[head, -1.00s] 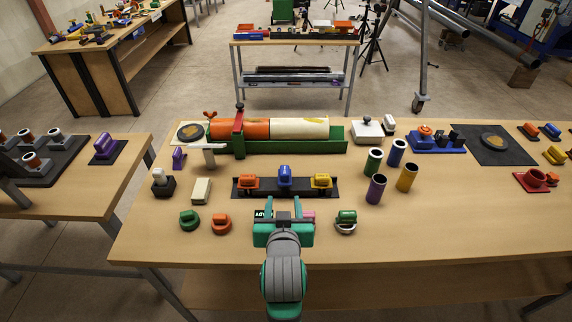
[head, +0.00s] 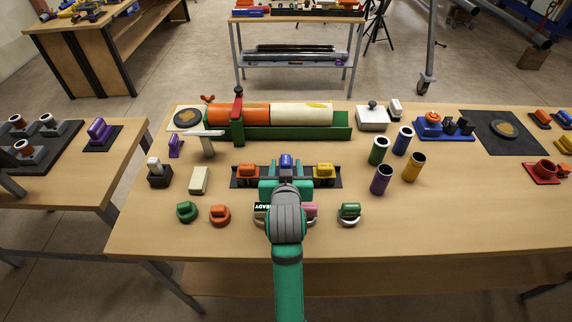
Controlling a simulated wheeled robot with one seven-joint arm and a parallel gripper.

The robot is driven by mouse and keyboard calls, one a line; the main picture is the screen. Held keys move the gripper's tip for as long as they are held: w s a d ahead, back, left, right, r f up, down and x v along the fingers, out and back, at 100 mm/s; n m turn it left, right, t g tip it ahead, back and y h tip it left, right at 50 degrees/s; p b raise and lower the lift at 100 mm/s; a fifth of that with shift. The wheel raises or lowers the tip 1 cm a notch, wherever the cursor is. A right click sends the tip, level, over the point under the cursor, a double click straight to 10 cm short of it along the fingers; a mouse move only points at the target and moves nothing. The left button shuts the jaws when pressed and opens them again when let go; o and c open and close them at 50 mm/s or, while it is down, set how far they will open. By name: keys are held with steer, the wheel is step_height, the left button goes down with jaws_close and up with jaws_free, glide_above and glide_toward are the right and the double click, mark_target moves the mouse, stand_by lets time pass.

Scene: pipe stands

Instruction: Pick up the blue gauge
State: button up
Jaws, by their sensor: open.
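The blue gauge (head: 286,161) stands in the middle slot of a black holder (head: 243,184) on the table. An orange gauge (head: 248,171) is to its left and a yellow gauge (head: 324,171) to its right. My gripper (head: 286,184) is open and sits over the near side of the holder, in line with the blue gauge. The gripper and wrist hide the lower part of the blue gauge. I cannot tell whether the fingers are around it or just short of it.
Green (head: 187,211), orange-red (head: 220,215) and another green piece (head: 349,213) lie near the front. A pink piece (head: 311,211) is partly behind my wrist. Upright tubes (head: 381,179) stand to the right. A green pipe stand (head: 300,132) is behind the holder.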

mark_target(286, 159)
steer(key=x, duration=0.4)
steer(key=shift+c, duration=0.6)
jaws_close()
steer(key=shift+r, duration=0.25)
